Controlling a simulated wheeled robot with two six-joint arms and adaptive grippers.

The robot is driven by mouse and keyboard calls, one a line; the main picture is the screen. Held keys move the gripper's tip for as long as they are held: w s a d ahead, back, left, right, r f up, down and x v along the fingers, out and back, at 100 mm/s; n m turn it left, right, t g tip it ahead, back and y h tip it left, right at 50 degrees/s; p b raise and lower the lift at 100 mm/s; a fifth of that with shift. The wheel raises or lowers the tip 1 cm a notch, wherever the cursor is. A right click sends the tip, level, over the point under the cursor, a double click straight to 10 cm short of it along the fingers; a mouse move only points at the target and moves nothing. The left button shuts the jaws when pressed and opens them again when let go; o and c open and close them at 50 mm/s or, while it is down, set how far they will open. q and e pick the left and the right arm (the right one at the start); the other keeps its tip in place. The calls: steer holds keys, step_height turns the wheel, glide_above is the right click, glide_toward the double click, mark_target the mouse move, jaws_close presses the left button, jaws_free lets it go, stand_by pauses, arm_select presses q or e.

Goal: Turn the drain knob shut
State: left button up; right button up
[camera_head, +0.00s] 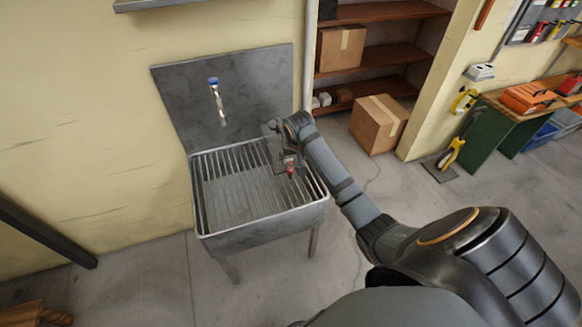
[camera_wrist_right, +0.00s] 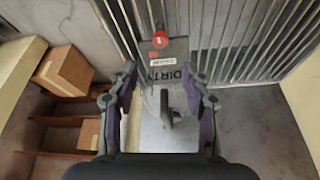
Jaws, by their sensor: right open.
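A grey sink (camera_head: 262,215) with a slatted grate stands against the wall. A small unit with a red round knob (camera_head: 291,170) is at its right side. In the right wrist view the red knob (camera_wrist_right: 160,40) sits beyond a grey plate (camera_wrist_right: 167,72) marked "DIRTY". A dark upright fin-like handle (camera_wrist_right: 167,108) stands nearer, between my fingers. I cannot tell which of these is the drain knob. My right gripper (camera_wrist_right: 159,70) is open, its fingers on either side of the plate and handle, with no clear contact. It partly hides the unit in the head view (camera_head: 284,152).
A blue-topped tap (camera_head: 215,98) is on the sink's backboard. A cardboard box (camera_head: 379,124) lies on the floor by brown shelves (camera_head: 375,52). A green workbench (camera_head: 500,130) stands at the right. The floor in front of the sink is clear.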

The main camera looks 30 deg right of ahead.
mark_target(290, 169)
steer(key=b+x, duration=0.1)
steer(key=x, duration=0.9)
steer(key=shift+w+f+b, duration=0.15)
steer(key=shift+f+b, duration=0.1)
steer(key=shift+b, duration=0.05)
steer(key=shift+c, duration=0.3)
jaws_close()
steer(key=shift+r+m+p, duration=0.35)
steer(key=shift+m+p, duration=0.05)
steer(key=shift+p, duration=0.5)
steer(key=shift+f, duration=0.3)
steer(key=shift+o, duration=0.3)
jaws_free()
